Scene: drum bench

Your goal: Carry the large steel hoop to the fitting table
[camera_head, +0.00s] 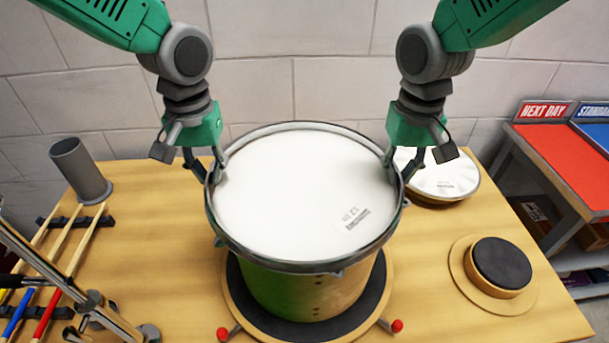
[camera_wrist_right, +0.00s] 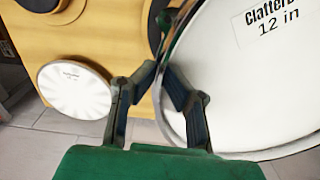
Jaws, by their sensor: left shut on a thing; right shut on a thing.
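The large steel hoop (camera_head: 300,266) is a dark metallic ring around the white drumhead (camera_head: 290,190) at the top of a green drum shell (camera_head: 310,295). The shell stands on a round dark pad on the wooden bench. My left gripper (camera_head: 214,168) is shut on the hoop's left side. My right gripper (camera_head: 394,170) is shut on its right side. In the right wrist view, the hoop's rim (camera_wrist_right: 165,112) passes at my right gripper's fingers (camera_wrist_right: 163,72), beside the head printed "12 in". I cannot tell whether the hoop touches the shell. No table is labelled as the fitting table.
A second white drumhead (camera_head: 440,178) lies at the bench's back right. A round dark practice pad (camera_head: 502,262) is at the right. A grey cup (camera_head: 80,170), sticks and a metal stand (camera_head: 70,285) occupy the left. A red-topped table (camera_head: 565,160) marked "NEXT DAY" stands beyond the right edge.

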